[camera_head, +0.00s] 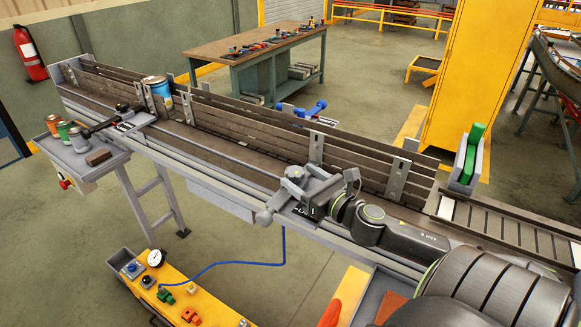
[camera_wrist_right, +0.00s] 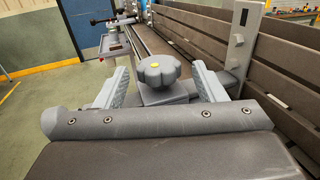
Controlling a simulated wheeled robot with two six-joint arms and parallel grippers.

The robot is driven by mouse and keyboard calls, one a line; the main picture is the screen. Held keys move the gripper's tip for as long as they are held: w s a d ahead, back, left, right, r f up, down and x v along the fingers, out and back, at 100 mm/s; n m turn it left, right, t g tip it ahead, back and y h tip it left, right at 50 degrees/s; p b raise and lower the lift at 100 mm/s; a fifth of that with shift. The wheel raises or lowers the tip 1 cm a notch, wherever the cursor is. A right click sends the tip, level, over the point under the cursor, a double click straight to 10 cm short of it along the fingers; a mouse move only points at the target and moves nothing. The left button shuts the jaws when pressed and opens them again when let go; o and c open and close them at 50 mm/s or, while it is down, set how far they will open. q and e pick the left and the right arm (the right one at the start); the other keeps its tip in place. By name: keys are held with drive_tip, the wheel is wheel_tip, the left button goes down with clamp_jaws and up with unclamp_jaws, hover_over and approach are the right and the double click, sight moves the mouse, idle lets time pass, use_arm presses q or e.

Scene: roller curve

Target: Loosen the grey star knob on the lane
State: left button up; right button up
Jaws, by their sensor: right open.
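The grey star knob (camera_wrist_right: 160,70) has a lobed rim and a small yellow centre. In the right wrist view it sits on a grey block, between the two fingers of my right gripper (camera_wrist_right: 157,88). Gaps show between the knob and both fingers, so the gripper is open around it without visible contact. In the head view my right gripper (camera_head: 303,190) is over the near rail of the lane (camera_head: 232,155), and the knob (camera_head: 296,173) shows small at its fingers. My left gripper is in neither view.
A blue can (camera_head: 160,88) stands on the lane at the far left. Slatted side boards (camera_head: 250,122) with metal brackets run along its far side. A small grey shelf (camera_head: 92,162) holds several cans. A yellow panel (camera_head: 180,300) with buttons and a gauge lies in front.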

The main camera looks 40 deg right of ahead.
sight(289, 173)
drive_tip(key=w, duration=0.1)
drive_tip(key=w+p, duration=0.1)
drive_tip(key=w, duration=0.1)
drive_tip(key=shift+r, duration=0.2)
drive_tip(key=shift+w+f+p, duration=0.15)
drive_tip(key=shift+w+p, duration=0.15)
drive_tip(key=shift+w, duration=0.45)
drive_tip(key=c, duration=1)
drive_tip(key=shift+f+n+y+b, duration=0.15)
drive_tip(key=shift+n+y+b, duration=0.25)
drive_tip(key=shift+y+b, duration=0.4)
drive_tip(key=n+y+b, duration=0.1)
drive_tip(key=y+b, duration=0.1)
drive_tip(key=b, duration=0.1)
drive_tip(key=n+g+y+b, duration=0.1)
drive_tip(key=n+y+b, duration=0.1)
drive_tip(key=b, duration=0.1)
drive_tip(key=n+y+b, duration=0.1)
drive_tip(key=y+b, duration=0.1)
drive_tip(key=b, duration=0.1)
drive_tip(key=shift+s+a+f+n+g+y+b, duration=0.1)
drive_tip(key=shift+a+n+g+y+b, duration=0.2)
drive_tip(key=shift+a+g+b, duration=0.1)
drive_tip(key=shift+s+a+r+n+g+y+b, duration=0.1)
drive_tip(key=shift+n+g+y+b, duration=0.55)
drive_tip(key=shift+y, duration=0.25)
drive_tip(key=shift+a+r+n+g+y+b, duration=0.1)
drive_tip(key=shift+n+g+y+b, duration=0.35)
drive_tip(key=shift+n+y+b, duration=0.35)
